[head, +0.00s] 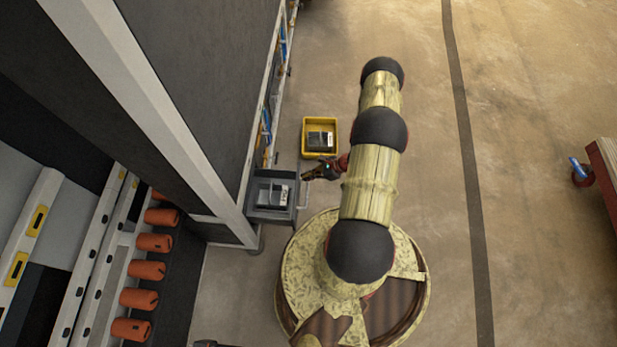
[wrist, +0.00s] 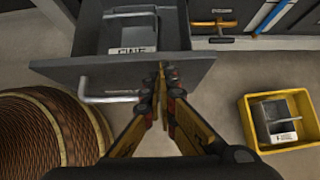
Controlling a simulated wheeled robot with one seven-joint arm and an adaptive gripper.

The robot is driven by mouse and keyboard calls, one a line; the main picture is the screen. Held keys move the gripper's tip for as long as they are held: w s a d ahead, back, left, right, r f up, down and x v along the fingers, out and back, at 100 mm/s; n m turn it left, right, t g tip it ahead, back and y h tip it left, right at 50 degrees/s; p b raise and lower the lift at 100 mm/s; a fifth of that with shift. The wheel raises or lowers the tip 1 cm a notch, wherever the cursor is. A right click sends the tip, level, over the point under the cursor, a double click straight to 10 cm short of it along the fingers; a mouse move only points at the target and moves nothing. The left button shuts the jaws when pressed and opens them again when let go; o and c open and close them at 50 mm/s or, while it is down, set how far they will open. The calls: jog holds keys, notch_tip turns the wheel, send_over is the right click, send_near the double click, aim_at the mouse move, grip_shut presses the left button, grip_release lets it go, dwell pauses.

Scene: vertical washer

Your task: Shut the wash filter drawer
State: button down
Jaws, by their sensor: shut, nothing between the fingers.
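The grey filter drawer (head: 271,199) stands pulled out from the low part of the washer cabinet on the left. A grey labelled filter block (wrist: 131,35) sits inside it. Its front panel (wrist: 180,72) carries a pale bar handle (wrist: 108,97). My gripper (head: 307,176) is shut and empty, beside the drawer's front in the head view. In the wrist view the closed fingertips (wrist: 162,68) overlap the front panel, to the right of the handle. I cannot tell whether they touch it.
A yellow bin (head: 320,137) with a similar block stands on the floor near the cabinet. Orange cylinders (head: 147,270) line the cabinet at lower left. A red cart (head: 604,172) is at the right edge. Open floor (head: 540,250) lies between.

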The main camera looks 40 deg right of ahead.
jog(key=w+a+b, duration=0.2)
jog(key=w+a, duration=1.1)
jog(key=w, duration=0.2)
jog(key=shift+w, duration=0.15)
